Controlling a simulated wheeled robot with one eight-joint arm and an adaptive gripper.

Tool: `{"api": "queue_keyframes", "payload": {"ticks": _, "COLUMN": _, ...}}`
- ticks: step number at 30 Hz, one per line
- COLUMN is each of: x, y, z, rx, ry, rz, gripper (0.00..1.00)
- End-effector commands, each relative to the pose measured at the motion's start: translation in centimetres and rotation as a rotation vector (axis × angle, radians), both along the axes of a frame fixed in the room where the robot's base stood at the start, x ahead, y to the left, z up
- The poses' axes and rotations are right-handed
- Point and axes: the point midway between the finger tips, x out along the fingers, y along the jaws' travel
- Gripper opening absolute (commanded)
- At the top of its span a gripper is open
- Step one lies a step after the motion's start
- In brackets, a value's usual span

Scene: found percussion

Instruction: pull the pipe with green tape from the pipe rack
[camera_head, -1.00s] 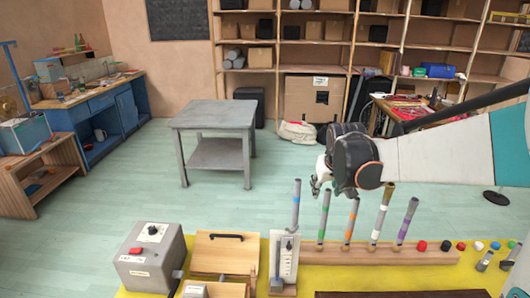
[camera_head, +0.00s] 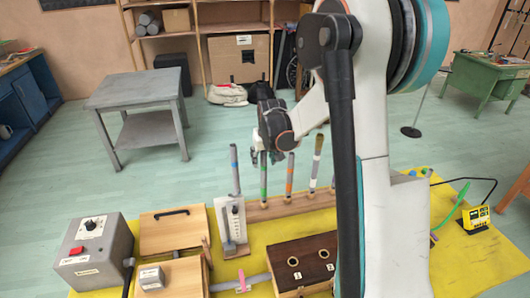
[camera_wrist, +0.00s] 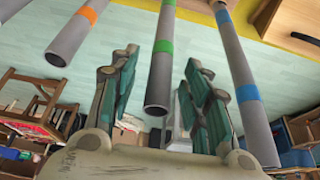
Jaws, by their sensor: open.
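The pipe with green tape (camera_head: 263,178) stands upright in the wooden pipe rack (camera_head: 290,209), between the blue-taped pipe (camera_head: 234,172) and the orange-taped pipe (camera_head: 289,174). My gripper (camera_head: 267,120) is at the green-taped pipe's upper end, which it partly hides in the head view. In the wrist view my gripper (camera_wrist: 160,62) is open, with one finger on each side of the green-taped pipe (camera_wrist: 160,75). I see gaps between the pipe and both fingers. The blue-taped pipe (camera_wrist: 245,92) is just outside the right finger; the orange-taped pipe (camera_wrist: 88,14) is left.
A white-taped pipe (camera_head: 316,160) stands farther right; my arm hides the rack's right end. A gauge stand (camera_head: 232,225), wooden boxes and a grey control box (camera_head: 94,252) crowd the yellow mat (camera_head: 465,262). A grey table (camera_head: 140,92) stands behind, with open floor around it.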

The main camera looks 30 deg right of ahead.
Motion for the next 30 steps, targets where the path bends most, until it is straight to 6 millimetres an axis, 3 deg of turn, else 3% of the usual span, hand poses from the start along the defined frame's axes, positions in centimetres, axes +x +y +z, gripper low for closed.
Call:
{"api": "queue_keyframes", "payload": {"ticks": 3, "x": 0.8, "y": -0.2, "z": -2.1, "rx": 0.000, "ry": 0.000, "rz": 0.000, "gripper": 0.43}}
{"api": "queue_keyframes", "payload": {"ticks": 9, "x": 1.7, "y": -0.5, "z": -4.1, "rx": 0.000, "ry": 0.000, "rz": 0.000, "gripper": 0.43}}
{"api": "queue_keyframes", "payload": {"ticks": 22, "x": 2.0, "y": -0.6, "z": -4.9, "rx": 0.000, "ry": 0.000, "rz": 0.000, "gripper": 0.43}}
{"api": "queue_keyframes", "payload": {"ticks": 23, "x": 2.0, "y": -0.6, "z": -4.9, "rx": 0.000, "ry": 0.000, "rz": 0.000, "gripper": 0.41}}
{"api": "queue_keyframes", "payload": {"ticks": 28, "x": 2.0, "y": -0.6, "z": -4.9, "rx": 0.000, "ry": 0.000, "rz": 0.000, "gripper": 0.03}}
{"api": "queue_keyframes", "payload": {"ticks": 30, "x": 2.0, "y": -0.6, "z": -4.9, "rx": 0.000, "ry": 0.000, "rz": 0.000, "gripper": 0.00}}
